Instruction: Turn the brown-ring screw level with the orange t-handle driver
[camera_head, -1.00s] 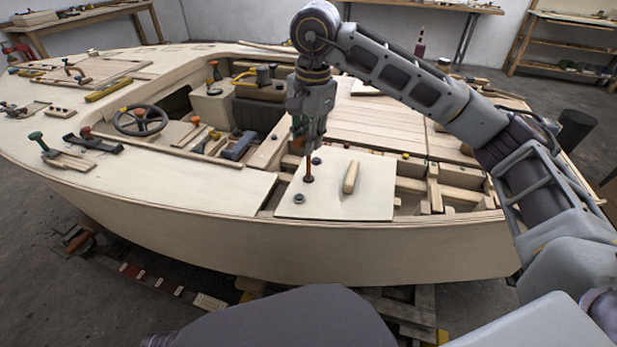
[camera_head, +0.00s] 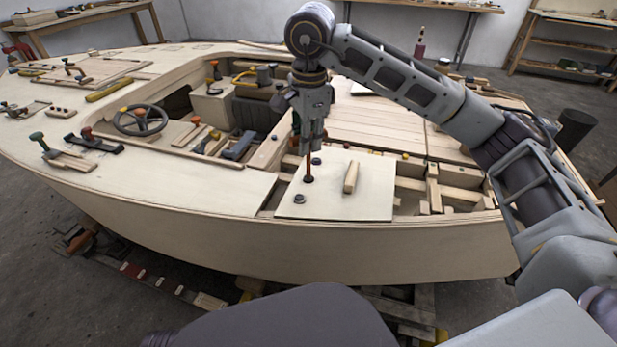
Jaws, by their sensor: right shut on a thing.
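My right gripper (camera_head: 311,146) is shut on the orange t-handle driver (camera_head: 308,166) and points down over a pale plywood panel (camera_head: 345,205). Part of the orange handle shows beside the fingers; the rest is hidden by them. The driver's shaft is about upright, and its tip meets a dark screw spot (camera_head: 308,180) on the panel. This is likely the brown-ring screw, but its ring colour and height are too small to tell. Two other screws show on the panel: a dark one (camera_head: 316,161) behind and a grey one (camera_head: 299,198) in front. My left gripper is not in view.
A loose wooden block (camera_head: 351,177) lies on the panel right of the driver. Open hull framing (camera_head: 433,190) is right of the panel. The deck left of the panel is clear.

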